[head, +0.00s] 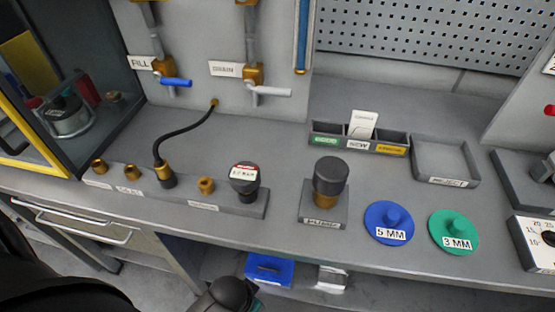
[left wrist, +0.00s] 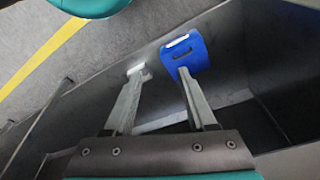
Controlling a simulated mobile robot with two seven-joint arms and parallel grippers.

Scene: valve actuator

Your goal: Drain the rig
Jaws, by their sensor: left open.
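The drain valve with its pale grey lever (head: 268,91) is on the back panel, beside a DRAIN label (head: 225,69). The lever points right, roughly level. Left of it is the fill valve with a blue lever (head: 176,82) and a FILL label (head: 141,62). A black hose (head: 183,134) runs from a panel port below the valves to a brass fitting (head: 164,171) on the bench rack. My left gripper (left wrist: 160,72) is open and empty in the left wrist view, pointing down toward the low area with the blue box (left wrist: 188,55). Its fingers do not show in the head view.
The bench holds a dark knob on a block (head: 331,176), a blue 5 MM disc (head: 389,222), a green 3 MM disc (head: 454,232), a labelled bin row (head: 359,140) and a grey tray (head: 445,160). The blue box (head: 269,269) sits below the bench edge.

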